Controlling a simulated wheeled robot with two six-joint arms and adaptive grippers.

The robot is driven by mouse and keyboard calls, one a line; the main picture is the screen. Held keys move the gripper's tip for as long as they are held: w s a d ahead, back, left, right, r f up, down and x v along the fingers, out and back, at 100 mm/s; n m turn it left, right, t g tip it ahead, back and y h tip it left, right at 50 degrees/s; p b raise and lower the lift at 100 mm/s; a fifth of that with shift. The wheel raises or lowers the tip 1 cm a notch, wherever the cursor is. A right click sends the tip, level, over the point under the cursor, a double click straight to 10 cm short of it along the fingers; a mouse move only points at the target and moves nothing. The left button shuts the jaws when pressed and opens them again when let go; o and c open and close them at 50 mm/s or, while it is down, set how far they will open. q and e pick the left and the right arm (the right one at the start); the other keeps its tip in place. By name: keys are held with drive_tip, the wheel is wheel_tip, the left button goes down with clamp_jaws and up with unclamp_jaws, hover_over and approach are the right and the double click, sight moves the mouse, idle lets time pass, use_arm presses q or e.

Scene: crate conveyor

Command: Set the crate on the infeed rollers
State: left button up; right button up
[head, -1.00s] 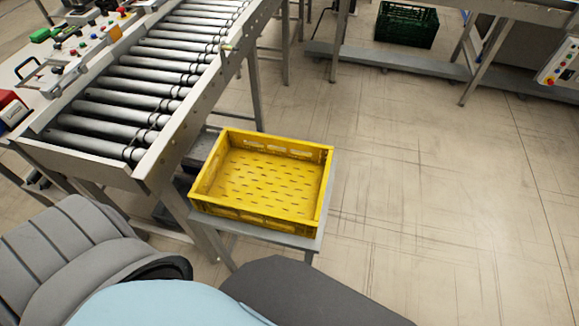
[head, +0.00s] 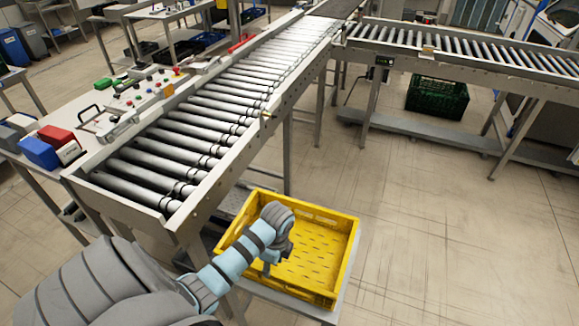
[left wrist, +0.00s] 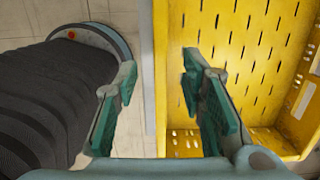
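The yellow crate (head: 318,262) is empty and sits upright on a low grey stand (head: 345,300), below and to the right of the conveyor's near end. The infeed rollers (head: 172,148) are bare in their grey frame. My left gripper (head: 268,266) is at the crate's left side, partly hidden by its own wrist. In the left wrist view, its two fingers (left wrist: 158,72) are apart, one on either side of the crate's side wall (left wrist: 160,110), with gaps between. Whether they are down over the rim or just above it, I cannot tell. My right gripper is not in view.
A control panel (head: 140,92) with buttons and a table with red and blue boxes (head: 40,152) stand left of the rollers. A green crate (head: 436,100) lies under the far conveyor (head: 470,58). The floor (head: 430,220) to the right is clear.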

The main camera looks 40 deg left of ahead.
sight(271, 278)
use_arm(q)
drive_tip(key=f+b, duration=0.1)
drive_tip(key=f, duration=0.4)
drive_tip(key=f+b, duration=0.1)
drive_tip(key=f, duration=0.4)
drive_tip(key=shift+s+a, duration=0.1)
drive_tip(key=shift+a, duration=0.1)
drive_tip(key=shift+c, duration=0.2)
drive_tip(key=shift+r, duration=0.1)
clamp_jaws()
